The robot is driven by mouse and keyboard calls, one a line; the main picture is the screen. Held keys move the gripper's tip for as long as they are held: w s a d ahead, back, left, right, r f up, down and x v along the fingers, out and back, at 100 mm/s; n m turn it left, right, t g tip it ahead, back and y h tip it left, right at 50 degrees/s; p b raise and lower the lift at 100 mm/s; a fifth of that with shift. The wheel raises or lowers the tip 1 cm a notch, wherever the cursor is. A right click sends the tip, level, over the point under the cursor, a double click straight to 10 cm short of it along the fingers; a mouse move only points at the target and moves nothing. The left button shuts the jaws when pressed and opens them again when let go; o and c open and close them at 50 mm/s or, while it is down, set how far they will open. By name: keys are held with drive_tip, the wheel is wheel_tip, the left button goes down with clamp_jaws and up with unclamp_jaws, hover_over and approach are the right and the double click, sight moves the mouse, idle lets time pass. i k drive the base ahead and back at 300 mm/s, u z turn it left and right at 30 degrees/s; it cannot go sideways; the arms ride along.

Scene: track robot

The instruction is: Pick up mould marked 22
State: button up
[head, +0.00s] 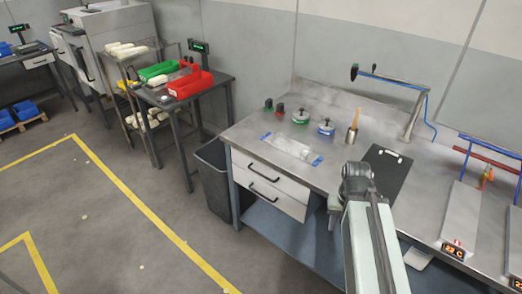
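I cannot make out a mould marked 22. Two pale sloped panels with orange-lit displays stand at the right end of the workbench. The nearer-left panel (461,217) has a display (453,250) whose characters I cannot read surely. The other panel (516,247) is cut off by the right edge. My arm reaches up from the bottom, its dark end (357,178) in front of the bench drawers' right side. I cannot make out gripper fingers or anything held there.
The grey workbench (345,109) carries a black clipboard (386,178), a clear bag (291,149), round tins (301,117), a wooden-handled brush (352,134) and a lamp arm (412,118). A dark bin (216,182) stands left of it. Red (190,83) and green (158,71) trays lie further left. Floor at left is free.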

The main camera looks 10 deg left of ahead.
sight(299, 150)
drive_tip(key=u, duration=0.35)
drive_tip(key=k, duration=0.65)
drive_tip(key=u, duration=0.45)
drive_tip(key=i, duration=0.75)
drive_tip(key=u, duration=1.15)
drive_tip(key=i, duration=2.85)
drive_tip(key=z, duration=1.1)
drive_tip(key=k, duration=0.7)
drive_tip(key=z, duration=0.2)
drive_tip(key=i, duration=0.75)
